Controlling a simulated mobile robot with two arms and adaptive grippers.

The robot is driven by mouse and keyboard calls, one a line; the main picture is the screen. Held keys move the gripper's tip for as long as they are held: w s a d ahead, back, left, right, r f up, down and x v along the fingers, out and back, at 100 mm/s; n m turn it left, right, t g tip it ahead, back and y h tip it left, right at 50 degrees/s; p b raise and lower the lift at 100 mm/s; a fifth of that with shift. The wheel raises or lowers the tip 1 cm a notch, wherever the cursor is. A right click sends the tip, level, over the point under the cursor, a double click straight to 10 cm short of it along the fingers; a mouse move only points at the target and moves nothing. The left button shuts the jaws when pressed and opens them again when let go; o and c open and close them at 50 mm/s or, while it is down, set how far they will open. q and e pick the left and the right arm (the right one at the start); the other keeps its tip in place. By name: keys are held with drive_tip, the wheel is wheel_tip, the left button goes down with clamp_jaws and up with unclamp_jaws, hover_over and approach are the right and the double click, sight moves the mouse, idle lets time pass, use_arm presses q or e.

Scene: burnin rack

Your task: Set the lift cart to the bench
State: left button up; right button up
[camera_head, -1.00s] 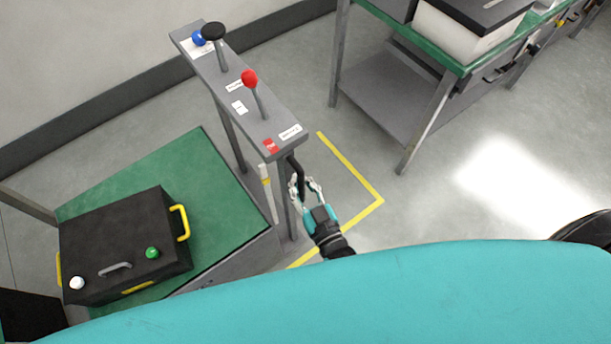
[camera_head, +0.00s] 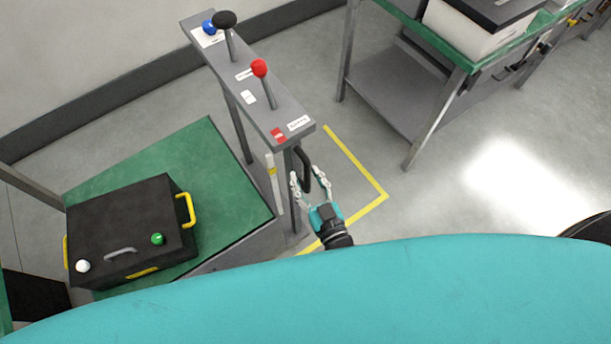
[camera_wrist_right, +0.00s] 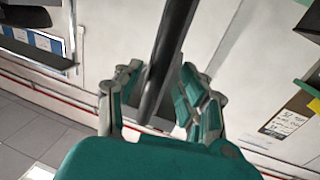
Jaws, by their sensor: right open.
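A narrow grey console (camera_head: 250,97) on legs stands by a green platform (camera_head: 225,165), which holds a black case. I cannot tell for sure which parts form the lift cart. The console carries red (camera_head: 260,68), black (camera_head: 225,19) and blue (camera_head: 209,27) knobs. A dark handle (camera_head: 304,168) hangs at its near end. My right gripper (camera_head: 306,180) is open at this handle. In the right wrist view, a dark bar (camera_wrist_right: 170,55) runs between the spread fingers (camera_wrist_right: 154,92); contact is unclear. A green-topped bench (camera_head: 450,58) stands at the upper right. My left gripper is not in view.
The black case (camera_head: 130,225) has yellow side handles and green and white knobs. Yellow floor tape (camera_head: 357,163) marks a corner right of the console. A white box with a dark top (camera_head: 475,28) is on the bench. Floor between console and bench is clear.

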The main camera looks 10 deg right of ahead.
drive_tip(key=s+d, duration=0.2)
drive_tip(key=s, duration=0.9)
